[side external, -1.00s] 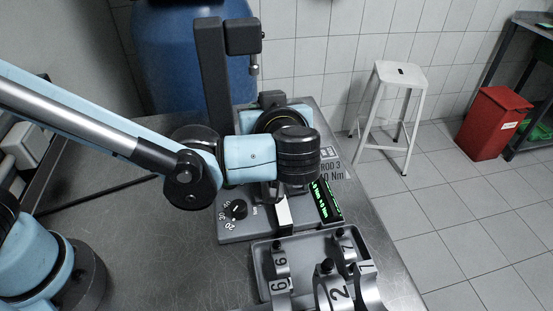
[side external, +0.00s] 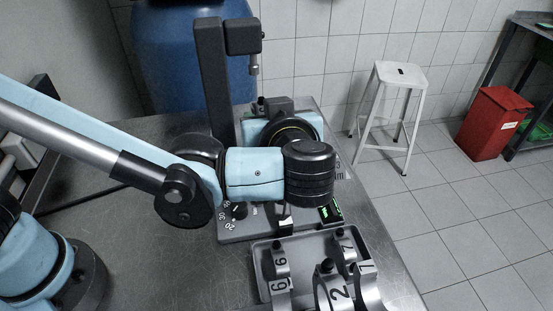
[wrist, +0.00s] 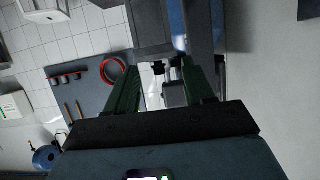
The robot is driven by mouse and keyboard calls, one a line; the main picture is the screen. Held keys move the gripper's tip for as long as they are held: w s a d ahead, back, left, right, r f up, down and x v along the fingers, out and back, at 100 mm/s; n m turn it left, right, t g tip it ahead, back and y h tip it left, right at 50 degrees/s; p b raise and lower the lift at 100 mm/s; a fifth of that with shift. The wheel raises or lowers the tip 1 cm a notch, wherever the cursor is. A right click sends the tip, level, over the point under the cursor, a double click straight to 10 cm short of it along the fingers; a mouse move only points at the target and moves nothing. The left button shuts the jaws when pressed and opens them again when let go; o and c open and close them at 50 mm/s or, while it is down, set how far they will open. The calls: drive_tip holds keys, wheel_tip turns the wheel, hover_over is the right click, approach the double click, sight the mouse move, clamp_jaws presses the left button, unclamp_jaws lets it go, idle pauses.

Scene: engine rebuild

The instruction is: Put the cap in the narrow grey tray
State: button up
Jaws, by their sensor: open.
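My gripper (wrist: 160,76) shows in the wrist view as two dark green fingers, spread apart, with no part clearly held between them. In the side view it is hidden behind my black wrist, which hangs over the front of the grey press-like fixture (side external: 228,229). I cannot tell which part is the cap, nor whether this is the narrow tray.
A blue drum (side external: 170,60) stands behind the bench. The bench (side external: 130,250) is bare left of the tray. A white stool (side external: 398,75) and red bin (side external: 490,125) are on the floor.

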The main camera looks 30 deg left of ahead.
drive_tip(key=v, duration=0.3)
drive_tip(key=shift+s+d+r, duration=0.15)
drive_tip(key=shift+s+d, duration=0.05)
